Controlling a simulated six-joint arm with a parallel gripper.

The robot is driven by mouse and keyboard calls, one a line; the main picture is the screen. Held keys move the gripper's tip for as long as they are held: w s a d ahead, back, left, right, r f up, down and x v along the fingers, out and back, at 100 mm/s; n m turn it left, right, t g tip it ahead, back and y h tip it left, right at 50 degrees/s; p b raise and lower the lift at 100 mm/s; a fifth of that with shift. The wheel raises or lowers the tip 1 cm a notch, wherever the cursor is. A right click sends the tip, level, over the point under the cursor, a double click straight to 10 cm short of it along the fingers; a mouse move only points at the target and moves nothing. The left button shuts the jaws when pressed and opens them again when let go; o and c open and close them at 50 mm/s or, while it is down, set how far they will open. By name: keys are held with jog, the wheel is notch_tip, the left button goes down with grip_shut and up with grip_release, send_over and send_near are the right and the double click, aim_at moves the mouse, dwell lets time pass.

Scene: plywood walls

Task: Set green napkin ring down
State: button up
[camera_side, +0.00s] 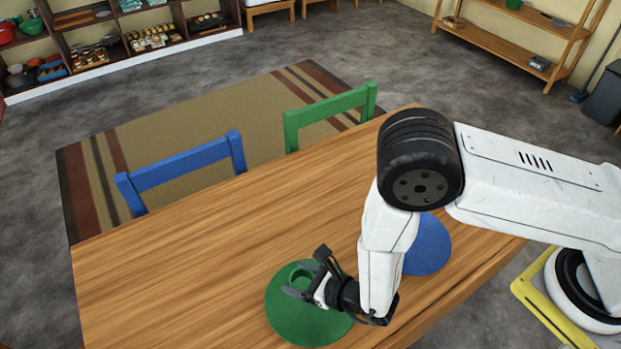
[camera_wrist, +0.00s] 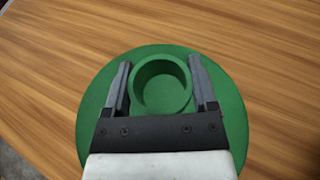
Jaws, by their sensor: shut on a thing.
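The green napkin ring (camera_side: 303,270) is a short, wide, open-topped band, upright over the round green mat (camera_side: 290,325) in the side view. My gripper (camera_side: 301,279) is shut on it, with one finger on each side. In the wrist view the ring (camera_wrist: 161,67) sits between the two grey fingers of my gripper (camera_wrist: 160,62), inside the outline of the green mat (camera_wrist: 229,110). I cannot tell whether its underside touches the mat. My gripper hides part of the ring in the side view.
A round blue mat (camera_side: 430,250) lies on the wooden table (camera_side: 200,270), partly behind my arm. A blue chair (camera_side: 185,165) and a green chair (camera_side: 330,107) stand at the table's far edge. The table left of the green mat is bare.

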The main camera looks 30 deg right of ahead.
aim_at(301, 287)
jog(key=shift+f, duration=1.75)
jog(key=shift+f, duration=0.1)
jog(key=o, duration=1)
jog(key=shift+v, duration=6.05)
